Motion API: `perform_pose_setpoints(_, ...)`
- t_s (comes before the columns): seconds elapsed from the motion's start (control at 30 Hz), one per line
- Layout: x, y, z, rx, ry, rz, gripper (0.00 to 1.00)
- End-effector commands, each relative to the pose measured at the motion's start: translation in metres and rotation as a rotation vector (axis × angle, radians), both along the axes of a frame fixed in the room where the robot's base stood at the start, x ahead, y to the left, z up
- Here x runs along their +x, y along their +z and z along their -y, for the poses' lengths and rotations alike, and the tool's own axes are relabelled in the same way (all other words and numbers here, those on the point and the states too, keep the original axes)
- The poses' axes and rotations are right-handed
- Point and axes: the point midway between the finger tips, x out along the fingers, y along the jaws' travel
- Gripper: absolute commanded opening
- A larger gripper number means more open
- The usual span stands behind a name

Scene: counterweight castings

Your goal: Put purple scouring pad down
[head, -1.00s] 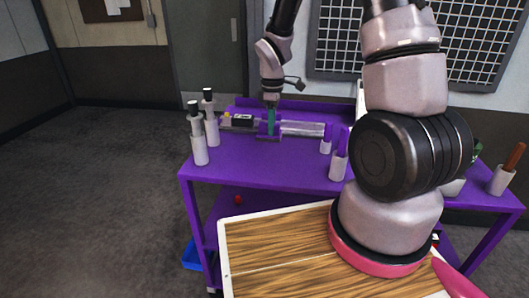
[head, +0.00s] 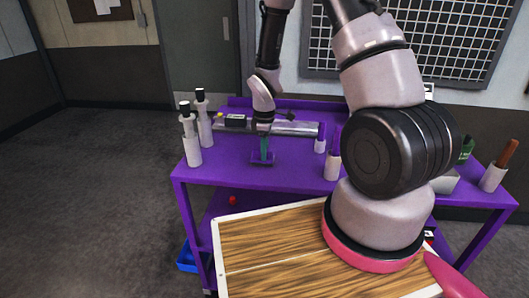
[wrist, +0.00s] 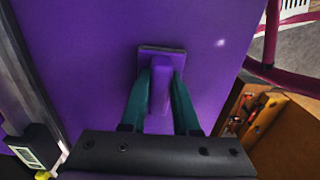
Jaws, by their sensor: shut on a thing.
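My gripper (head: 264,150) reaches down over the left half of the purple cart top (head: 215,172). Its green fingers are shut on the upright grip of the purple scouring pad (head: 262,160). In the wrist view the pad (wrist: 160,95) stands between the two fingertips (wrist: 161,92), with its flat square base beyond them. The base is low over the cart top, flat side down. I cannot tell whether it touches the surface, since pad and top are the same purple.
Two white bottles with black caps (head: 192,142) stand at the cart's left end. A grey metal bar (head: 290,128) lies behind the pad. White cups (head: 332,167) with purple things stand to the right. Cart top around the pad is clear. A blue bin (head: 190,258) is below.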

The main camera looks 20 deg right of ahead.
Motion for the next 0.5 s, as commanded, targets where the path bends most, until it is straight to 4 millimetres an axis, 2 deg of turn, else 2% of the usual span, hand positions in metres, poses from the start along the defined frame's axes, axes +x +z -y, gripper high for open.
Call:
perform_pose_setpoints(0.17, -0.0001, -0.0027, 0.0001, 0.0, 0.0, -0.001, 0.0)
perform_pose_setpoints(0.2, 0.0, -0.0025, 0.0, 0.0, 0.0, 0.0, 0.41)
perform_pose_setpoints(0.23, 0.0, -0.0024, 0.0, 0.0, 0.0, 0.0, 0.52)
perform_pose_setpoints(0.27, 0.0, -0.0024, 0.0, 0.0, 0.0, 0.0, 0.59)
perform_pose_setpoints(0.5, -0.0001, -0.0022, 0.0, 0.0, 0.0, 0.0, 0.59)
